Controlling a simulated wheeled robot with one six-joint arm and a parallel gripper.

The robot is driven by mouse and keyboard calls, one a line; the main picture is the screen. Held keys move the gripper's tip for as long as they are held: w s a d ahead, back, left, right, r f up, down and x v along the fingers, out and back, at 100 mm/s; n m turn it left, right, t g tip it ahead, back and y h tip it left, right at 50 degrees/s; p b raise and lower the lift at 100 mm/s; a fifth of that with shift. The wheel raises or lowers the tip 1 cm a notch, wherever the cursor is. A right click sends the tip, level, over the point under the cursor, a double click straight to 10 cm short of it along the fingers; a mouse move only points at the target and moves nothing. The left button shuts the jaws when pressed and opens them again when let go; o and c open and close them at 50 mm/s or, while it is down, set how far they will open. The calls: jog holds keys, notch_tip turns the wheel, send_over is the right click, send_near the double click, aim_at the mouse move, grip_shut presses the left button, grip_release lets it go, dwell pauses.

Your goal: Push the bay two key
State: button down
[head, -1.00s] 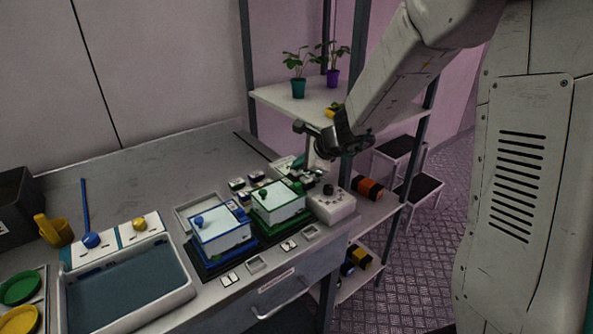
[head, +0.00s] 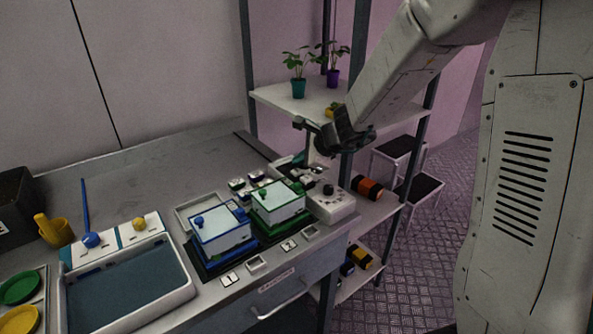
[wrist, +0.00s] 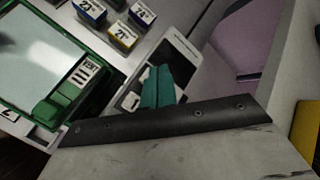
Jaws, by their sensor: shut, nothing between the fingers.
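In the head view two square plates lie on the bench front, one in front of the blue-lidded box (head: 221,229) and one in front of the green-lidded box (head: 278,203). Small white number cards stand beside them; the card by the green box (head: 289,245) seems to read 2. The plate right of it (head: 311,232) may be the bay two key; I cannot tell surely. My gripper (wrist: 157,87) shows teal fingertips, shut and empty, over a white device. In the head view my dark gripper hangs above the back right of the bench, its tips unclear.
The white device (head: 327,208) with a black knob stands right of the green box. Small labelled blocks (wrist: 123,35) lie behind the boxes. A shelf rack with potted plants (head: 299,88) rises behind my arm. A blue basin (head: 130,290) fills the front left.

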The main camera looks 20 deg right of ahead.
aim_at(300, 172)
jog(key=shift+r, duration=3)
